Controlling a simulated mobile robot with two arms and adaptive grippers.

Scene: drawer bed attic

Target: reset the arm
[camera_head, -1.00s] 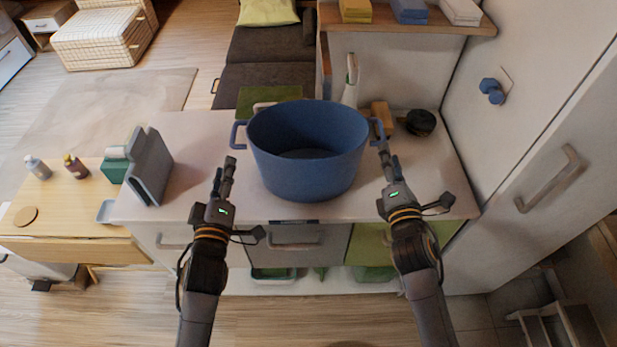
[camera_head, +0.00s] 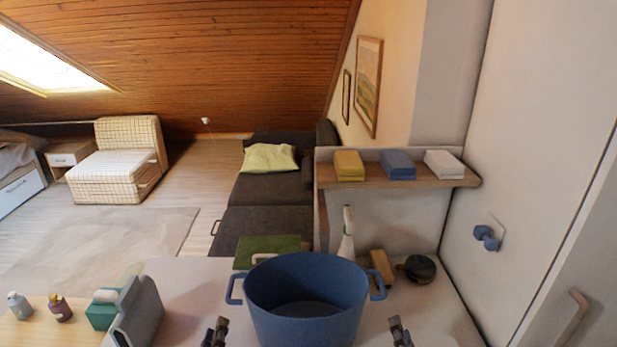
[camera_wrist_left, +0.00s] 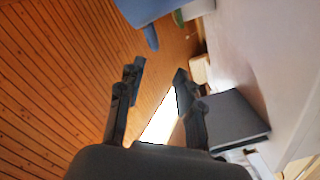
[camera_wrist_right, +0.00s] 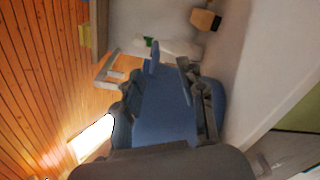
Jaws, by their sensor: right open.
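My left gripper (camera_head: 215,332) shows at the bottom edge of the head view, left of the blue pot (camera_head: 308,328). In the left wrist view its two fingers (camera_wrist_left: 158,72) stand apart with nothing between them. The pot's edge and handle (camera_wrist_left: 145,25) show beyond them. My right gripper (camera_head: 400,332) is at the bottom edge, right of the pot. In the right wrist view its fingers (camera_wrist_right: 157,72) are apart, with the pot's blue wall (camera_wrist_right: 165,108) behind them. The pot stands upright on the counter; both handles look free. Most of both arms is out of the head view.
On the counter (camera_head: 190,290) are a grey upright holder (camera_head: 140,318), a white spray bottle (camera_head: 347,235), a wooden block (camera_head: 381,266) and a dark round item (camera_head: 420,268). A shelf (camera_head: 440,182) hangs behind. A tall cabinet (camera_head: 550,200) closes the right side.

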